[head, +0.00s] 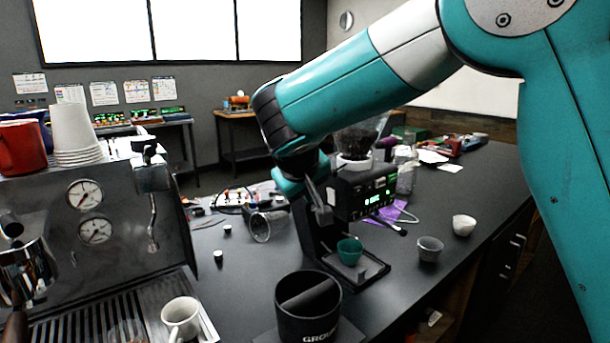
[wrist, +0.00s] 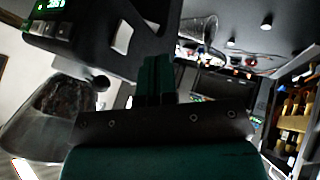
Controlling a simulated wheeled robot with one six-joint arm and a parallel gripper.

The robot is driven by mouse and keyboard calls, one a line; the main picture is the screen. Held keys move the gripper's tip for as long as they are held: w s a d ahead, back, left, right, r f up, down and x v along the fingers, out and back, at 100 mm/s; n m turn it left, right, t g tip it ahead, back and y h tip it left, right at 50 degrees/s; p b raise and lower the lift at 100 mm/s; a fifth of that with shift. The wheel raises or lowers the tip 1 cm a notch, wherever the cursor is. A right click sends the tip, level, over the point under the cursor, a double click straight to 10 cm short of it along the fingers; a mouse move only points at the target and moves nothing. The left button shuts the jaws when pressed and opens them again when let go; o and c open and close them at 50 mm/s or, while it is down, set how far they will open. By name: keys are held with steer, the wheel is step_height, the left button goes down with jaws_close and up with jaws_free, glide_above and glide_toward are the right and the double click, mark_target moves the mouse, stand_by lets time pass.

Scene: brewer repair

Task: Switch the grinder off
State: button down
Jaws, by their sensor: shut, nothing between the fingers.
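The grinder (head: 345,195) is a black machine with a lit green display on its front and a clear hopper (head: 357,138) of dark beans on top. The display is lit in the wrist view too, on the grinder body (wrist: 95,20) at the upper left. A pale patch (wrist: 122,38) shows on the grinder's dark side; I cannot tell if it is the switch or its position. My gripper (head: 321,212) is beside the grinder's left side, fingers shut and empty. In the wrist view the shut fingertips (wrist: 156,62) are close to that side; contact is unclear.
A teal cup (head: 350,251) stands on the grinder's base. A black knock bin (head: 308,305) is in front, and a clear jar (head: 264,226) lies to the left. Grey and white cups (head: 429,248) (head: 464,225) stand right. The espresso machine (head: 100,225) fills the left.

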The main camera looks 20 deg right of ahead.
mark_target(328, 194)
steer(key=shift+w+d+f+p, duration=0.3)
steer(key=shift+w+d, duration=0.15)
steer(key=shift+d, duration=0.3)
steer(key=shift+w+d+f+p, duration=0.2)
steer(key=shift+w+d+p, duration=0.2)
steer(key=shift+d, duration=0.35)
steer(key=shift+w+d+f+p, duration=0.25)
steer(key=shift+w+d, duration=0.25)
steer(key=shift+d, duration=0.25)
steer(key=shift+w+d+r, duration=0.1)
steer(key=shift+d+r, duration=0.05)
steer(key=shift+d, duration=0.2)
steer(key=shift+r, duration=0.1)
